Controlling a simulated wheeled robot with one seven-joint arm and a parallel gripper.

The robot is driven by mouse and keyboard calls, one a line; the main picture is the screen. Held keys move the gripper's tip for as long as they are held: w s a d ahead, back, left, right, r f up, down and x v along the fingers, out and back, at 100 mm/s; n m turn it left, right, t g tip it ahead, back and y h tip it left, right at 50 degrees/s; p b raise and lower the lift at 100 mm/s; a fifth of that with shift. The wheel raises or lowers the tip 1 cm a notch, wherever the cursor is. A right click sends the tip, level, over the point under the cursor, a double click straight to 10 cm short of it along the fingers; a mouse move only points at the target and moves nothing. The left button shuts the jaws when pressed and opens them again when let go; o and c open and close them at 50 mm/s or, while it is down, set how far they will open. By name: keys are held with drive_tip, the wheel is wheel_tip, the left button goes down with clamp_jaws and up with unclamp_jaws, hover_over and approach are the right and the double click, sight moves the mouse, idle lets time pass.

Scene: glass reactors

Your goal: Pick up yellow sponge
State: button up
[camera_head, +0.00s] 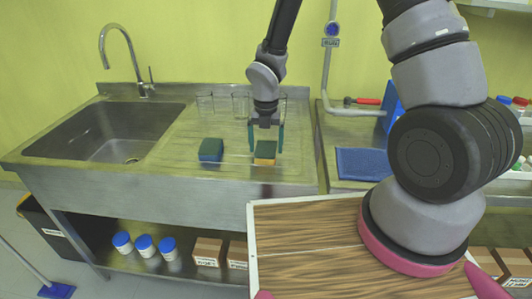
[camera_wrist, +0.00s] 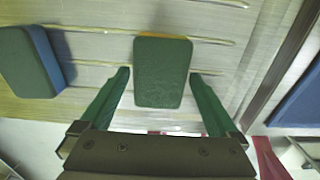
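The yellow sponge (camera_head: 265,158) has a dark green top and stands on the metal drainboard near its front edge. In the wrist view its green top (camera_wrist: 162,72) fills the middle, with a thin yellow-orange strip at its far edge. My gripper (camera_head: 266,147) is above and around it, pointing down. In the wrist view my gripper (camera_wrist: 160,85) is open, with one green finger on each side of the sponge and a gap on both sides. A blue sponge with a dark green top (camera_head: 211,149) stands to the left, also seen in the wrist view (camera_wrist: 30,62).
Glass beakers (camera_head: 240,103) stand behind my gripper on the drainboard. The sink basin (camera_head: 100,135) with a tap is at the left. A blue mat (camera_head: 362,163) lies on the counter to the right. The drainboard between the two sponges is clear.

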sight(266, 148)
drive_tip(key=c, duration=1)
wheel_tip(266, 148, up, 10)
drive_tip(key=shift+c, duration=0.2)
